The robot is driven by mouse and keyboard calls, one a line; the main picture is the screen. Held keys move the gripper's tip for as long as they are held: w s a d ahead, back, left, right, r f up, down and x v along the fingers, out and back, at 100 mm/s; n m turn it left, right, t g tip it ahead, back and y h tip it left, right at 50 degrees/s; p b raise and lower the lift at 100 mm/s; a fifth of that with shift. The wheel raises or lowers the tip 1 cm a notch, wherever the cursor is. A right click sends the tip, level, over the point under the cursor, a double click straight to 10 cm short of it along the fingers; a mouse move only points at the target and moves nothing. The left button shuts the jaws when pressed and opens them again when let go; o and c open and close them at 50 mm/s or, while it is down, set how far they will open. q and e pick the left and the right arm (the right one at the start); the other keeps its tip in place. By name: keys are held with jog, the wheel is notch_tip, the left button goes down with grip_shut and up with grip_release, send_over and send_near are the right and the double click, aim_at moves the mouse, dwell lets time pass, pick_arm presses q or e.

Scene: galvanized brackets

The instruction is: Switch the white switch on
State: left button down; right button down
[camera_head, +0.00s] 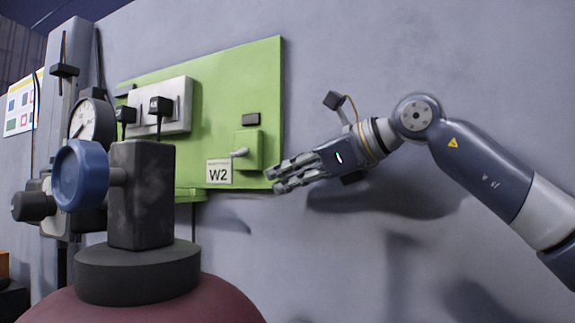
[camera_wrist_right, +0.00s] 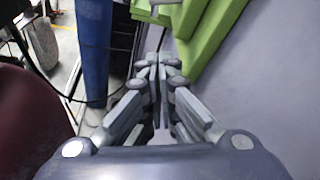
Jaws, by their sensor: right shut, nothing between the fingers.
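The switch is a small pale lever (camera_head: 240,153) on a green box (camera_head: 250,148) that stands out from a green wall panel (camera_head: 270,80). The lever points left and slightly down, just above a white label marked W2 (camera_head: 219,171). My right gripper (camera_head: 275,180) is shut and empty. Its fingertips point left, beside the lower right edge of the panel and to the right of the box, apart from the lever. In the right wrist view the closed fingers (camera_wrist_right: 162,66) point at the lower part of the green panel (camera_wrist_right: 212,35). My left gripper is not in view.
A white socket plate with two black plugs (camera_head: 161,105) is on the panel's upper left. A dark valve block (camera_head: 142,195) with a blue knob (camera_head: 80,175) and a gauge (camera_head: 93,122) stand at left in front. The grey wall at right is bare.

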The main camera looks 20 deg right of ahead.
aim_at(250, 167)
jog(key=p+x, duration=0.2)
jog(key=x, duration=0.4)
jog(key=shift+a+r, duration=0.2)
jog(key=shift+w+a+r+p, duration=0.2)
jog(key=shift+a+r+p, duration=0.1)
jog(key=shift+r+p, duration=0.25)
jog(key=shift+a+r+p, duration=0.1)
jog(key=shift+r+p, duration=0.15)
jog(key=shift+p, duration=0.15)
jog(key=shift+s+r, duration=0.2)
jog(key=shift+r, duration=0.2)
jog(key=shift+s+a+r+p, duration=0.1)
jog(key=shift+s+r+p, duration=0.35)
jog(key=shift+r+p, duration=0.05)
jog(key=shift+w+a+f, duration=0.1)
jog(key=shift+w+f, duration=0.05)
jog(key=shift+w, duration=0.1)
jog(key=shift+s, duration=0.2)
jog(key=shift+m, duration=0.3)
